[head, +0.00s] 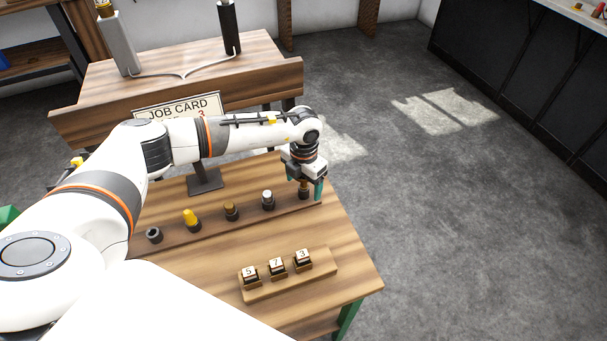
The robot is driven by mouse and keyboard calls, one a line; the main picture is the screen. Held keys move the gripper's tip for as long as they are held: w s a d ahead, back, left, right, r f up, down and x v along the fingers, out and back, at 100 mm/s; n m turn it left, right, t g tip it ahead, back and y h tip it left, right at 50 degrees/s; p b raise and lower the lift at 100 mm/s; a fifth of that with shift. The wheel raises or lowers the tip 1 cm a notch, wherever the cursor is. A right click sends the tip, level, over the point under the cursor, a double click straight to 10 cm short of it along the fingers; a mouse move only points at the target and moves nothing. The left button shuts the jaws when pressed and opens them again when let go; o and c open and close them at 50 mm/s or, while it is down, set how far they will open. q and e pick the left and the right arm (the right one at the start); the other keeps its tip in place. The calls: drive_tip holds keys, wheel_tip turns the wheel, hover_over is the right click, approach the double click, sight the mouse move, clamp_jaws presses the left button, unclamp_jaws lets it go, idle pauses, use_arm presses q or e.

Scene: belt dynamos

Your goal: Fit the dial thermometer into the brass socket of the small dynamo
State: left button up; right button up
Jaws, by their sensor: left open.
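My left gripper (305,183) is open, pointing down over the right end of a wooden strip (212,222) on the bench. Its teal fingers are on either side of a small brown-topped piece (303,193) in a dark holder. The gripper partly hides this piece, and I cannot tell what it is. Along the strip to the left stand a white-topped piece (267,197), a brass-brown one (230,210), a yellow one (191,217) and a dark ring-like one (154,235). I cannot make out a dial thermometer, a small dynamo or its brass socket. My right gripper is not in view.
Number blocks 5, 7 and 3 (277,267) sit on a wooden tray (320,275) at the front. A job card sign (180,107), partly behind my arm, stands at the back. A second bench (190,75) behind holds grey and black posts. Open floor lies right.

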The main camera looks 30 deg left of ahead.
use_arm(q)
drive_tip(key=shift+c, duration=0.3)
drive_tip(key=c, duration=0.9)
drive_tip(key=o, duration=0.7)
drive_tip(key=shift+c, duration=0.2)
drive_tip(key=shift+r, duration=0.15)
drive_tip(key=shift+r+p, duration=0.45)
drive_tip(key=shift+c, duration=0.4)
